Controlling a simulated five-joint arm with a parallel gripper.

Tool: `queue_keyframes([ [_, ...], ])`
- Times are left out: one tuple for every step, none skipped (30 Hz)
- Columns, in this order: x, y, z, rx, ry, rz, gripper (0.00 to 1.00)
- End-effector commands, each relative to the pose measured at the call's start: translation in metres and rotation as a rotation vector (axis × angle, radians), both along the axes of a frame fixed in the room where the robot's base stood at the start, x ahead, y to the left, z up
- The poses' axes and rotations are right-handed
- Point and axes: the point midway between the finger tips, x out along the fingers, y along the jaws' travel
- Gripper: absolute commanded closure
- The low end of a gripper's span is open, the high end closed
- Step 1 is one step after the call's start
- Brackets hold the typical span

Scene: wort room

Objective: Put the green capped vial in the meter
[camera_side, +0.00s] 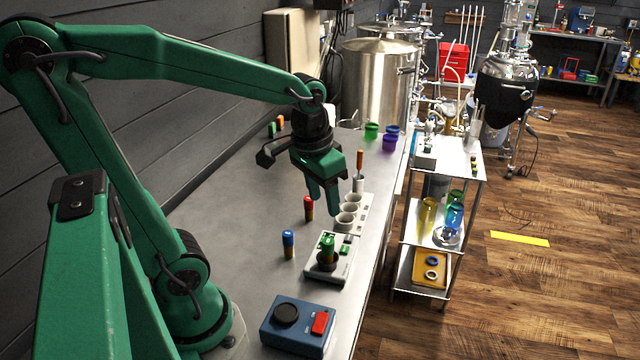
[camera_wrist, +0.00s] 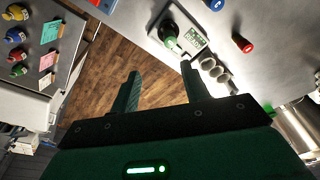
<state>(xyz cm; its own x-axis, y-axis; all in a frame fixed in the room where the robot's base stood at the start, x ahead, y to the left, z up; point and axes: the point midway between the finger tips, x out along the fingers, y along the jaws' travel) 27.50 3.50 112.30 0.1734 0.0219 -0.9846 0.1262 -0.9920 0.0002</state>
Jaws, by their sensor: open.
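The green capped vial (camera_side: 327,243) stands upright in the round dark well of the pale meter (camera_side: 344,268). In the wrist view the green cap (camera_wrist: 169,30) also shows at the well of the meter (camera_wrist: 197,42). My gripper (camera_side: 323,207) is open and empty, above and a little behind the vial in the side view. In the wrist view its two fingers (camera_wrist: 160,71) are apart with only floor between them, and the vial lies beyond them. The lower part of the vial is hidden inside the well.
A blue capped vial (camera_side: 288,244) and a red capped vial (camera_side: 308,209) stand left of the meter. A white rack with round holes (camera_side: 363,210) lies behind it. A blue box with a red button (camera_side: 297,326) sits in front.

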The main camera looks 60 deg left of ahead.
Motion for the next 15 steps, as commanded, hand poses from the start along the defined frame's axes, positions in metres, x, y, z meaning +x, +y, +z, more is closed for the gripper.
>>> queue_keyframes([
  [-0.006,-0.005,0.006,0.004,-0.037,-0.015,0.54],
  [-0.008,-0.007,0.009,0.006,-0.057,-0.023,0.54],
  [-0.013,-0.01,0.013,0.009,-0.081,-0.033,0.54],
  [-0.016,-0.013,0.015,0.011,-0.099,-0.041,0.54],
  [-0.019,-0.015,0.018,0.012,-0.118,-0.048,0.54],
  [-0.023,-0.017,0.021,0.014,-0.143,-0.058,0.54],
  [-0.026,-0.019,0.023,0.015,-0.162,-0.065,0.54],
  [-0.029,-0.022,0.025,0.016,-0.18,-0.072,0.54],
  [-0.032,-0.024,0.027,0.018,-0.203,-0.082,0.54],
  [-0.035,-0.025,0.029,0.018,-0.218,-0.088,0.54],
  [-0.038,-0.027,0.03,0.019,-0.233,-0.093,0.54],
  [-0.04,-0.029,0.032,0.019,-0.252,-0.101,0.54],
  [-0.042,-0.03,0.032,0.02,-0.264,-0.106,0.54],
  [-0.044,-0.031,0.033,0.02,-0.275,-0.11,0.54],
  [-0.046,-0.032,0.034,0.02,-0.288,-0.115,0.54],
])
